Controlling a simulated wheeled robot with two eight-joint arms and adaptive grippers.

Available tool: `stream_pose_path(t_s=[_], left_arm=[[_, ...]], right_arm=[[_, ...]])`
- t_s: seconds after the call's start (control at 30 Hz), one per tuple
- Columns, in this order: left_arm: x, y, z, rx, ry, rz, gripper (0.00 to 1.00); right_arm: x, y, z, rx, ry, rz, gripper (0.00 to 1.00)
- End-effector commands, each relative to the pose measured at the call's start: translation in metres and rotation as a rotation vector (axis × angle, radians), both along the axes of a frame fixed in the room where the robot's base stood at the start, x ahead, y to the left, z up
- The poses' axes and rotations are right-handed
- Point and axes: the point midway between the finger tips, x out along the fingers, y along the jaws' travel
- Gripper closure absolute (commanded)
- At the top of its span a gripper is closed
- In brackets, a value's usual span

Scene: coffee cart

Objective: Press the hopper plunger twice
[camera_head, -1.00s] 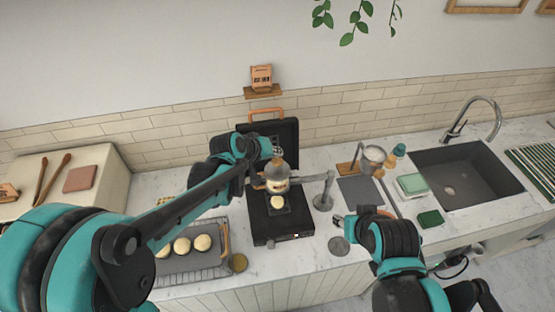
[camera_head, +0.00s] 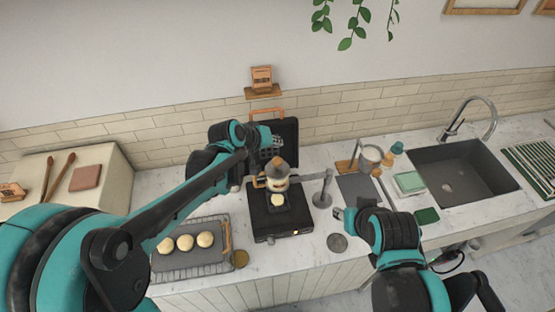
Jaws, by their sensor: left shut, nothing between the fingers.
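The hopper (camera_head: 277,178) is a pale, translucent vessel with a handle on its left. It hangs from a grey arm on a stand (camera_head: 322,193), above a black griddle (camera_head: 270,222). A pale round of batter or dough (camera_head: 278,200) shows on the griddle below it. The plunger's top (camera_head: 277,161) is at the hopper's upper end, partly hard to make out. My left gripper (camera_head: 278,142) is shut and empty, just above and behind the plunger's top in this view; contact cannot be told. My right gripper (camera_head: 339,213) is over the counter, right of the griddle; its jaws are too small to read.
The griddle's black lid (camera_head: 289,134) stands open behind the hopper, close to my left gripper. A rack with several dough rounds (camera_head: 215,262) is at left. A grey mat (camera_head: 358,190), a metal cup (camera_head: 371,157) and a sink (camera_head: 460,178) are at right.

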Motion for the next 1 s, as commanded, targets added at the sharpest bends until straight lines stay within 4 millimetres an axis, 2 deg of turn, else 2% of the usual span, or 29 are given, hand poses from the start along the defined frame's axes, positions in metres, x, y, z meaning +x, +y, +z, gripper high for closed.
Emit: stream_pose_path(t_s=[0.07,0.1,0.23,1.0], left_arm=[[0.0000,0.0000,0.0000,0.000,0.000,0.000,1.00],[0.0000,0.0000,0.0000,0.000,0.000,0.000,1.00],[0.0000,0.0000,0.0000,0.000,0.000,0.000,1.00],[0.0000,0.0000,0.0000,0.000,0.000,0.000,1.00]], right_arm=[[0.0000,0.0000,0.0000,0.000,0.000,0.000,0.60],[0.0001,0.0000,0.0001,0.000,0.000,0.000,0.65],[0.0000,0.0000,0.0001,0.000,0.000,0.000,1.00],[0.0000,0.0000,0.0001,0.000,0.000,0.000,1.00]])
